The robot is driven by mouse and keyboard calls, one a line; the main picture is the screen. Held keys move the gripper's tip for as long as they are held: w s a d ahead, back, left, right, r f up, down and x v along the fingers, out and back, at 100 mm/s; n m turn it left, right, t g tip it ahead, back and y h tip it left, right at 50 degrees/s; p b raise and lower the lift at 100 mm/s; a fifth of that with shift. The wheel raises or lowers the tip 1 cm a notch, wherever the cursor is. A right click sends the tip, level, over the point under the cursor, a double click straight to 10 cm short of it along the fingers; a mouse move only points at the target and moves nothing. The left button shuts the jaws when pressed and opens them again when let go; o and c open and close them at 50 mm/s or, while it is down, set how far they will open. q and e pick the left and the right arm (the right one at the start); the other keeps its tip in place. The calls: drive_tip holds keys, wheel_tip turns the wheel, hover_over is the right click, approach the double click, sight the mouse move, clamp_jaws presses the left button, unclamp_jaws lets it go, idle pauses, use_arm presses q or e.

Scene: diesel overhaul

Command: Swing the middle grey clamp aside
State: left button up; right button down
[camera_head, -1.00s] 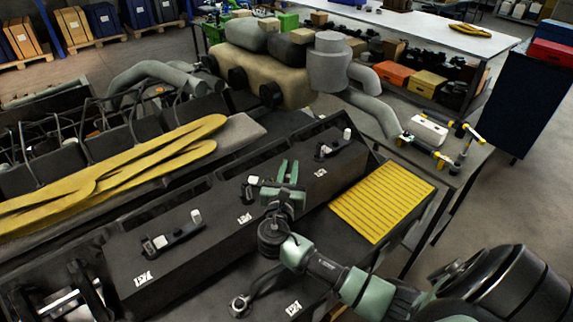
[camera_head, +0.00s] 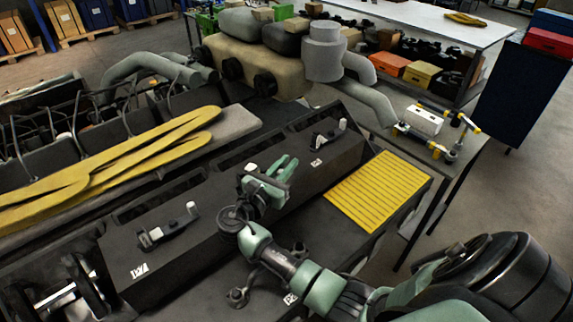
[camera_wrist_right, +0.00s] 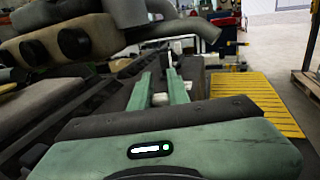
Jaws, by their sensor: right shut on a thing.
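The middle grey clamp (camera_head: 249,169) sits on the long dark block, mostly hidden by my right gripper. Its pale end shows just left of the fingers. My right gripper (camera_head: 273,173) is green and is shut on this clamp. In the right wrist view, the two green fingers (camera_wrist_right: 159,92) stand on either side of a small pale part of the clamp (camera_wrist_right: 159,99). Two similar clamps stay on the block: one at the near left (camera_head: 167,228) and one at the far right (camera_head: 329,136). My left gripper is not in view.
A yellow ribbed mat (camera_head: 380,198) lies right of the block. Long yellow pieces (camera_head: 110,165) lie to the left. Large grey pipes (camera_head: 365,95) and a beige engine part (camera_head: 262,75) stand behind. A dark fitting (camera_head: 238,297) lies in front of the block, near my right arm.

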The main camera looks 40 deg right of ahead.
sight(279, 174)
drive_tip(key=c, duration=1.4)
unclamp_jaws()
drive_tip(key=shift+o, duration=0.2)
drive_tip(key=shift+a, duration=0.1)
drive_tip(key=shift+s+a, duration=0.1)
drive_tip(key=shift+a, duration=0.1)
drive_tip(key=b+v, duration=0.3)
drive_tip(key=v, duration=0.3)
drive_tip(key=shift+a, duration=0.25)
drive_tip(key=shift+s+a, duration=0.2)
drive_tip(key=shift+a, duration=0.15)
